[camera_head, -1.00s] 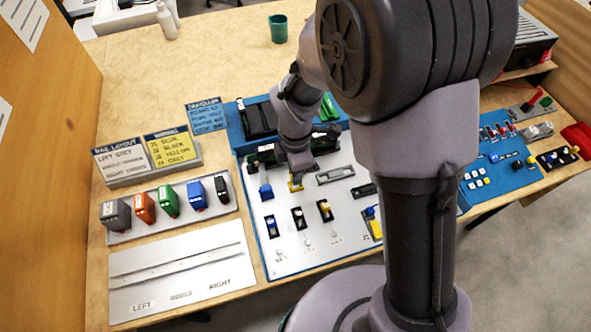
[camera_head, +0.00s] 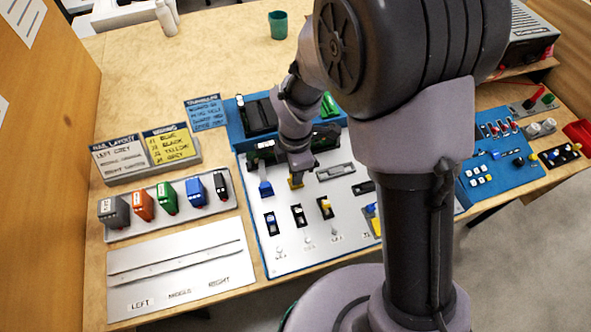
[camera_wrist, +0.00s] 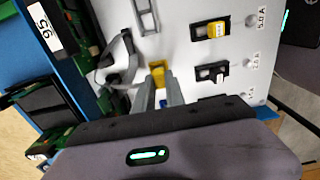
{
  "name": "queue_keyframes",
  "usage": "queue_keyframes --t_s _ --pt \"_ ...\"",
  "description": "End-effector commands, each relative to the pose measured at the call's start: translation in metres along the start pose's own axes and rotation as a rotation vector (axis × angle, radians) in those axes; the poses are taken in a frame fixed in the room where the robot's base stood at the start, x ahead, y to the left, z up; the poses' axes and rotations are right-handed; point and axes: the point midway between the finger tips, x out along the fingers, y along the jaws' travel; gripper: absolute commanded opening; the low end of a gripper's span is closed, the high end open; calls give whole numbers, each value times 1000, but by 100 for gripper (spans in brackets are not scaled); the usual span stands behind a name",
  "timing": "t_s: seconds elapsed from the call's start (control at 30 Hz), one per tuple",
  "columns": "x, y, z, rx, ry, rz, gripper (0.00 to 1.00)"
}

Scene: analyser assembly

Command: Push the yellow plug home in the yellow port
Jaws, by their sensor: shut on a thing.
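My gripper (camera_wrist: 157,92) is shut on the yellow plug (camera_wrist: 157,74), low over the white panel in the wrist view. In the head view my gripper (camera_head: 298,174) is at the panel's upper middle, with yellow (camera_head: 296,183) showing just under it. A grey cable (camera_wrist: 112,77) curves beside the plug in the wrist view. The yellow port is not clearly seen; the plug and fingers cover that spot, so I cannot tell how deep the plug sits.
A blue plug (camera_head: 265,187) stands on the panel left of my gripper. Rocker switches (camera_head: 298,214) lie below it, and a grey slotted bracket (camera_head: 335,171) is to the right. Green circuit boards (camera_wrist: 87,50) border the panel. Coloured modules (camera_head: 167,198) stand in a tray at left.

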Motion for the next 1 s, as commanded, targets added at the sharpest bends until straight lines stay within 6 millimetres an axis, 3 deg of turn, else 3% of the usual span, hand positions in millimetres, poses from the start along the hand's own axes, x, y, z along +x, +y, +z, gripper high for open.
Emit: queue_keyframes --t_s 0.9,0.93,1.0 --pt "8 0 0 0 0 0 0" --pt "8 0 0 0 0 0 21" --pt "8 0 0 0 0 0 35"
